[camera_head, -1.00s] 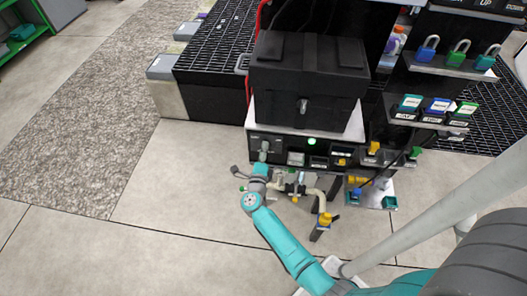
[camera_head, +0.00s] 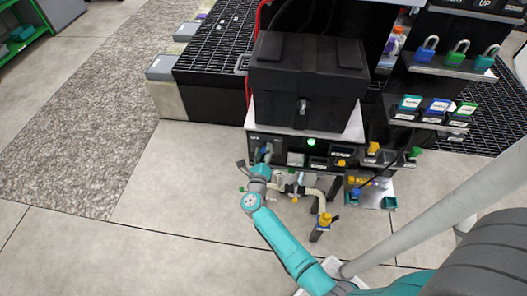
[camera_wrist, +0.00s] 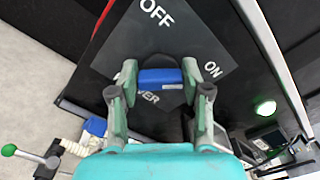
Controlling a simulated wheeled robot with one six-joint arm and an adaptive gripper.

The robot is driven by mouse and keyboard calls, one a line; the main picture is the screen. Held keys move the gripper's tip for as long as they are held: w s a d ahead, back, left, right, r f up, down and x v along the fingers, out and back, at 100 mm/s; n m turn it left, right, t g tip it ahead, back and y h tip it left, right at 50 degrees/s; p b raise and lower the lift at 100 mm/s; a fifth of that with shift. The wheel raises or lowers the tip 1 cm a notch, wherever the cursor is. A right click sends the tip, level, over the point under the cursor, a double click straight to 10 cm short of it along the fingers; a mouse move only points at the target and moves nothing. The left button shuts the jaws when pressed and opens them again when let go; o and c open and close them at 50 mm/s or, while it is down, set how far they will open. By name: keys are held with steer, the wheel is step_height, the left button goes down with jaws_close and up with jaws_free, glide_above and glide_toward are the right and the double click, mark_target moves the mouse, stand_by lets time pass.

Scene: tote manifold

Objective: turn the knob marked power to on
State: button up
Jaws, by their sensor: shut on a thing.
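The power knob (camera_wrist: 160,77) is a blue bar on a dark plate (camera_wrist: 190,37) in the wrist view. The plate carries the word OFF at the top, ON at the right and a partly hidden POWER below. My gripper (camera_wrist: 160,88) has one finger at each end of the blue bar and is shut on it. The bar lies nearly level in the picture; which mark it points to I cannot tell. In the head view my gripper (camera_head: 262,156) is at the left end of the black panel, covering most of the knob.
A lit green lamp (camera_head: 311,142) is on the panel, right of the knob. Pipes with a yellow valve (camera_head: 325,219) stand below the panel. A black box (camera_head: 308,75) sits above it. Padlocks (camera_head: 428,48) and tags are at the right. Floor at the left is clear.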

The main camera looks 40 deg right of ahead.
stand_by(0.4)
steer(key=o, duration=1.2)
steer(key=shift+c, duration=0.2)
steer(key=shift+a, duration=0.1)
steer(key=v, duration=1.2)
steer(key=shift+s, duration=0.1)
